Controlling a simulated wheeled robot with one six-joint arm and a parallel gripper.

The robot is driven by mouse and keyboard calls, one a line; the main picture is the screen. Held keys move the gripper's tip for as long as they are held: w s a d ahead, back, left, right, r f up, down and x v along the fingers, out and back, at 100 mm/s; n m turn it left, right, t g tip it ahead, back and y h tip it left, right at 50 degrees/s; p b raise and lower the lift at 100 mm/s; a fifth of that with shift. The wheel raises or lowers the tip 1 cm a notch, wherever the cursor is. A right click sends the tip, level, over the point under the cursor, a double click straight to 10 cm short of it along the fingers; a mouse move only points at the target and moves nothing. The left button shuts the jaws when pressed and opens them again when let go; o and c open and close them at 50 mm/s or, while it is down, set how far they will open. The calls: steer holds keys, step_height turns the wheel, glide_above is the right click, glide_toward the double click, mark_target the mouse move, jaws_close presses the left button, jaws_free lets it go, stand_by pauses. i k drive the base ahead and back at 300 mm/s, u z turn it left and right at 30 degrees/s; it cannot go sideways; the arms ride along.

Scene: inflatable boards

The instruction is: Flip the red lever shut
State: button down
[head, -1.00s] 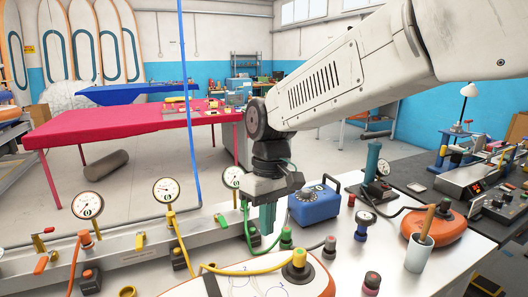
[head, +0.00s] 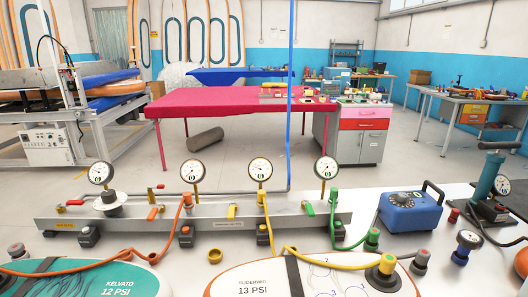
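A metal manifold rail (head: 207,222) runs across the bench with several small coloured levers. A red-orange lever (head: 152,213) sits on its front, left of the orange hose; it is tilted, but too small to tell whether it is open or shut. My gripper is out of view, and nothing touches the levers.
Pressure gauges (head: 193,170) stand up along the rail. Hoses (head: 130,256) loop in front. Inflatable boards (head: 250,283) lie at the front edge. A blue box (head: 410,212) and a pump (head: 488,180) stand at the right. A blue vertical tube (head: 290,90) hangs behind the rail.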

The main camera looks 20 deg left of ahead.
mark_target(69, 202)
steer(key=z, duration=2.2)
steer(key=k, duration=1.7)
steer(key=u, duration=3.55)
